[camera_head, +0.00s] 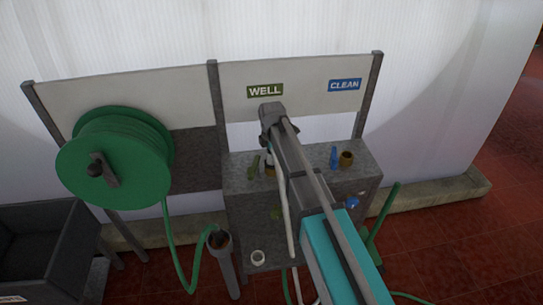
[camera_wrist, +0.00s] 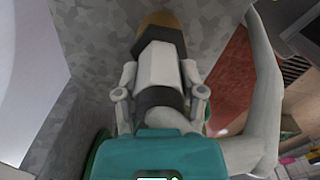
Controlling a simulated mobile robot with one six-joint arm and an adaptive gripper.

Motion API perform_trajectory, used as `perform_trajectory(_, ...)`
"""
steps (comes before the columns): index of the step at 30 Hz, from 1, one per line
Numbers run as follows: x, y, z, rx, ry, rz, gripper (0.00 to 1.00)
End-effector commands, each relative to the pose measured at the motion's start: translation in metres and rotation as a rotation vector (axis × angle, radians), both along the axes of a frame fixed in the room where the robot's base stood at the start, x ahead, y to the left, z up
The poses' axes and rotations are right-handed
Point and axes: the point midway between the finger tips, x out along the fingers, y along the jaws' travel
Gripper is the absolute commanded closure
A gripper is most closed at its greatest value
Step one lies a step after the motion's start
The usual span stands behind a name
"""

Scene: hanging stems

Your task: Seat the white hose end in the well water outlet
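The white hose end (camera_wrist: 160,70), with dark bands, is between the fingers of my gripper (camera_wrist: 158,92) in the wrist view. My gripper is shut on it, with a finger against each side. The brass well water outlet (camera_wrist: 157,22) is straight beyond the hose end's tip. In the head view the outlet (camera_head: 270,171) shows on the grey box under the green WELL sign (camera_head: 265,90), just below my gripper (camera_head: 268,150). The tip and outlet overlap in view; I cannot tell whether they touch or are seated. The white hose (camera_head: 289,215) hangs down beside my arm.
A green lever (camera_head: 254,166) is left of the well outlet. A blue lever (camera_head: 334,158) and second brass outlet (camera_head: 346,159) are to the right, under the CLEAN sign (camera_head: 345,85). A green hose reel (camera_head: 115,155) and dark bin (camera_head: 40,250) are at left.

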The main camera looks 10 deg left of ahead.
Motion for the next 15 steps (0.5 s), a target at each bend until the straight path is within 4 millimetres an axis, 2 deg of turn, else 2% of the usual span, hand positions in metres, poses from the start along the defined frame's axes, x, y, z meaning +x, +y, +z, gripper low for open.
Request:
perform_trajectory(1,0.0000,0.0000,0.0000,0.000,0.000,0.000,0.32)
perform_trajectory(4,0.0000,0.0000,0.0000,0.000,0.000,0.000,0.14)
perform_trajectory(5,0.0000,0.0000,0.0000,0.000,0.000,0.000,0.11)
perform_trajectory(15,0.0000,0.0000,-0.0001,0.000,0.000,0.000,0.11)
